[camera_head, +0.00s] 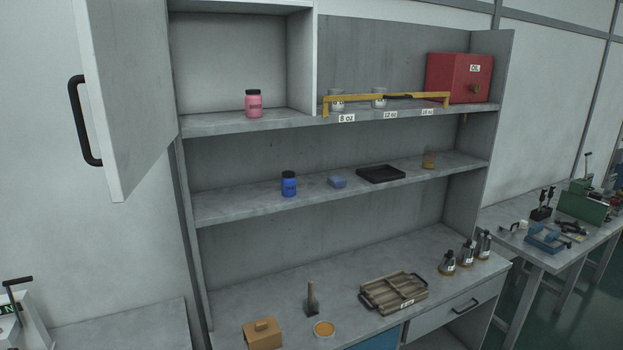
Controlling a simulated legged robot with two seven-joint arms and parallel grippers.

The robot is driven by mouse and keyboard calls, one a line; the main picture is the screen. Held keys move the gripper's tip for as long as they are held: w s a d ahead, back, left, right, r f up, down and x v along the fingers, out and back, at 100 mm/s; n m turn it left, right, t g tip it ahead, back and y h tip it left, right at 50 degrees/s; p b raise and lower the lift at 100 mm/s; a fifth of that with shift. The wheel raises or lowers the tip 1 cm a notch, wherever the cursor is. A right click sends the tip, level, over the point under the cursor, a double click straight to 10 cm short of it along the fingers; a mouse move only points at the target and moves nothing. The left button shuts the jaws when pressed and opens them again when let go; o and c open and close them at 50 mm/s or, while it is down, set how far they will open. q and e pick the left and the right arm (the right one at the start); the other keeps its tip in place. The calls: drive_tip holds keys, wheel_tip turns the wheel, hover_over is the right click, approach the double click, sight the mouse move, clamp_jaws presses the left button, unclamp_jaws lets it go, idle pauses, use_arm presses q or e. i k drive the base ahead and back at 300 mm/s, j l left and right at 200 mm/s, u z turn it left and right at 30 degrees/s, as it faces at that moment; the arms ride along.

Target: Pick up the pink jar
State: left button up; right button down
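The pink jar (254,104) has a dark lid and stands upright on the upper shelf, inside the left compartment. The compartment's door (130,95) is swung open to the left, so the jar is in plain view. Nothing touches the jar. Neither of my grippers shows in the head view.
The open door with its black handle (85,121) juts out left of the jar. A divider (301,62) stands to its right. A blue jar (288,184) stands on the shelf below. A wooden tray (375,303) and several bottles stand on the counter.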

sight(253, 100)
drive_tip(key=i+j, duration=0.1)
drive_tip(key=j, duration=0.55)
drive_tip(key=j+z, duration=0.1)
drive_tip(key=j, duration=0.55)
drive_tip(key=i+j, duration=0.15)
drive_tip(key=j, duration=0.5)
drive_tip(key=l, duration=0.6)
drive_tip(key=i+l, duration=0.3)
drive_tip(key=l+z, duration=0.05)
drive_tip(key=l, duration=0.05)
